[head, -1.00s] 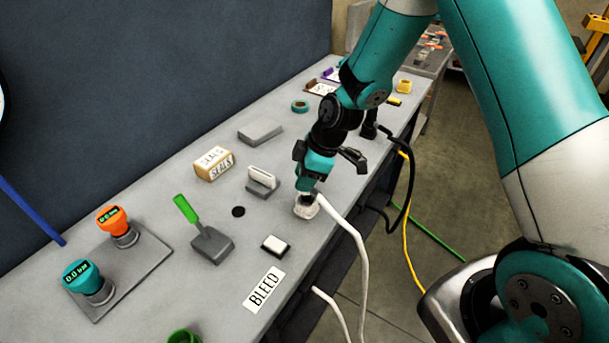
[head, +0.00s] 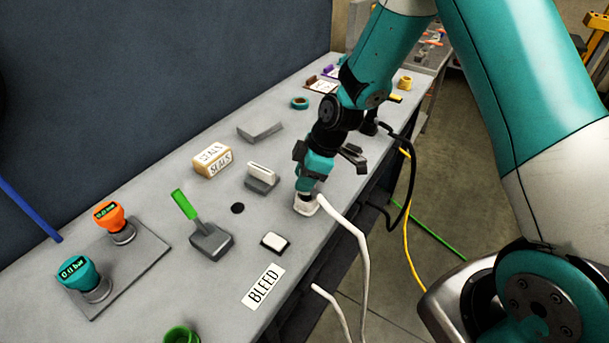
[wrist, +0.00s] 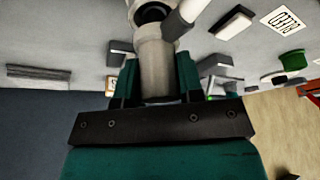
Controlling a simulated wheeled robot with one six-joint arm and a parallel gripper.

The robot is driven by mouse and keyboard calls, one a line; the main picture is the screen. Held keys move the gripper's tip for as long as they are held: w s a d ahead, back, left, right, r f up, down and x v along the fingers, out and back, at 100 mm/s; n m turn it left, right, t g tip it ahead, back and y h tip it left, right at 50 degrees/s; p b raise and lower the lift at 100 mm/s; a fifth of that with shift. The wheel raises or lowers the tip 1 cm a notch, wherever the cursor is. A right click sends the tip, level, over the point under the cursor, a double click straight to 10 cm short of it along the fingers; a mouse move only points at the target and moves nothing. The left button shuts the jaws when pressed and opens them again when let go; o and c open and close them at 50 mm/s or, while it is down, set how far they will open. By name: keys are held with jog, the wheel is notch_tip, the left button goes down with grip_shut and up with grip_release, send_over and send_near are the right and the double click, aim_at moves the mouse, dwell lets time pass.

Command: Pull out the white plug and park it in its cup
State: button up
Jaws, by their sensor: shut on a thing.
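My gripper (head: 309,188) points down near the bench's front edge and is shut on the white plug. In the wrist view the pale plug (wrist: 157,70) sits between my two teal fingers, and its white cable (wrist: 184,18) leaves at the side. In the head view my fingers mostly hide the plug, and the cable (head: 345,228) hangs over the bench edge. A white cup (head: 306,208) stands right under my gripper. Its rim and dark opening show at the plug's end in the wrist view (wrist: 150,4). I cannot tell how deep the plug sits in it.
On the bench (head: 140,195) are a black-and-white block (head: 275,242), a BLEED label (head: 263,287), a green-handled lever (head: 211,242), a grey holder (head: 262,180), a SEALS box (head: 213,161) and two gauges (head: 80,271).

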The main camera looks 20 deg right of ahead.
jog(key=shift+f+b, duration=0.65)
jog(key=shift+f, duration=0.2)
jog(key=o, duration=1)
jog(key=b+v, duration=0.2)
jog(key=v, duration=1.5)
jog(key=shift+r+b, duration=0.3)
jog(key=shift+b, duration=0.05)
jog(key=s+a+r+m, duration=0.2)
jog(key=s+a, duration=0.3)
jog(key=s, duration=0.6)
jog(key=s+a+r+m+g, duration=0.1)
jog(key=s+a+m, duration=0.4)
jog(key=s, duration=0.6)
jog(key=shift+s+a+r, duration=0.3)
jog(key=shift+r, duration=0.3)
